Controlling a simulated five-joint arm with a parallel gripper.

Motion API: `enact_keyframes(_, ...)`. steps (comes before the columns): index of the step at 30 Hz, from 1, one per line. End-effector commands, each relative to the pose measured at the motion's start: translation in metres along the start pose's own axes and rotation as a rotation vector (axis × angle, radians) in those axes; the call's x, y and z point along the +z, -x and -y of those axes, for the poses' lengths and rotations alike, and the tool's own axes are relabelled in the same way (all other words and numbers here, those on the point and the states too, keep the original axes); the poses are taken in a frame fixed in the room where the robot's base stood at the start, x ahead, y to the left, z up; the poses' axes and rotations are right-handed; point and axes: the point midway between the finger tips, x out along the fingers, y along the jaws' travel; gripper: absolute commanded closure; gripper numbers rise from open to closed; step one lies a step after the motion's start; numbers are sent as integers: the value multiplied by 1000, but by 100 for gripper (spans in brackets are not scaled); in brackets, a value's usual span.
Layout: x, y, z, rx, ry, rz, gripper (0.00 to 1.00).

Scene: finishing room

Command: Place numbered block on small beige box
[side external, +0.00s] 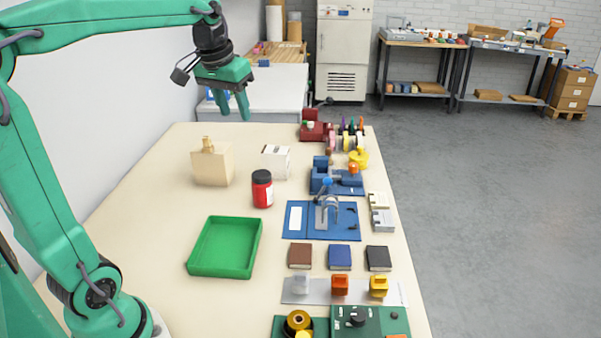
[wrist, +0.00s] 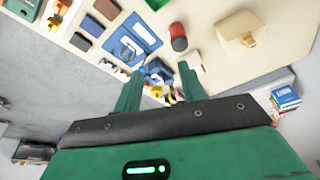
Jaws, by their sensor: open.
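A beige box (side external: 212,168) stands at the back left of the table; it also shows at the top right of the wrist view (wrist: 232,24). A small tan wooden piece (side external: 208,146) sits on top of it, upright; it shows in the wrist view too (wrist: 249,40). I cannot make out a number on this piece, and no block with a readable number shows. My gripper (side external: 236,115) is open and empty, high above the table's back part, beyond the beige box. In the wrist view its two fingers (wrist: 160,67) are apart with nothing held.
A white box (side external: 276,162) and a red jar with a black lid (side external: 262,189) stand right of the beige box. A green tray (side external: 224,247) lies nearer. Blue fixtures (side external: 322,221), small coloured blocks and tools line the right edge. The table's left side is clear.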

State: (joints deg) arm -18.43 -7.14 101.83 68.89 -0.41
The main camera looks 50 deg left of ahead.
Motion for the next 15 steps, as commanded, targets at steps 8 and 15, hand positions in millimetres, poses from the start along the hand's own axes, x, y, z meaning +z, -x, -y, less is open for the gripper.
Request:
enact_keyframes(8,73,0,-40,41,-123,-80,59)
enact_keyframes(15,136,-13,-60,82,-221,-147,59)
